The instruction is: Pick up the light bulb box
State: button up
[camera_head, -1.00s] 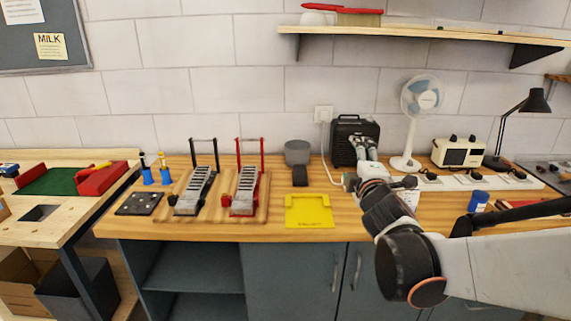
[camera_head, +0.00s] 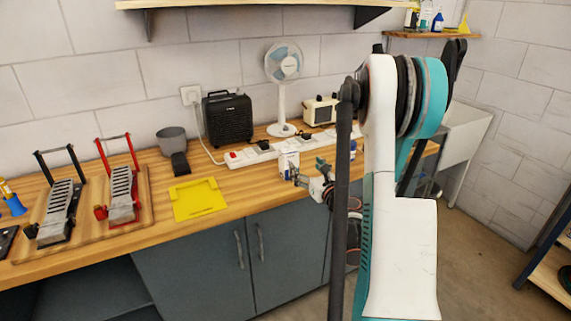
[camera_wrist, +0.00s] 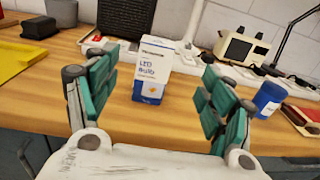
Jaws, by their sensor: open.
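The light bulb box (camera_wrist: 153,72) is a small upright white carton with blue lettering and an orange patch. It stands on the wooden bench, in front of the power strip. In the head view the light bulb box (camera_head: 289,162) is small and just beyond my gripper (camera_head: 305,180). In the wrist view my gripper (camera_wrist: 158,105) is open, with one green-padded finger on each side of the box. The box appears centred between the fingers and a little beyond them; I see no contact. My arm hides part of the bench to the right in the head view.
A yellow tray (camera_head: 199,200) lies left of the box. A black speaker-like case (camera_head: 228,119) and a white fan (camera_head: 283,85) stand behind. A power strip (camera_head: 262,152) runs along the back. Bench around the box is clear.

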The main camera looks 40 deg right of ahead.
send_near(289, 149)
jog(key=x, duration=0.3)
jog(key=b+x, duration=0.1)
jog(key=shift+w+d+f, duration=0.15)
jog(key=shift+w+f, duration=0.1)
jog(key=shift+w, duration=0.05)
jog(key=b+x, duration=0.1)
jog(key=x, duration=0.1)
jog(key=b+x, duration=0.1)
jog(key=x, duration=0.1)
jog(key=shift+w+f, duration=0.25)
jog(key=shift+w, duration=0.1)
jog(key=shift+w+r, duration=0.1)
jog(key=shift+w, duration=0.2)
jog(key=c, duration=1.2)
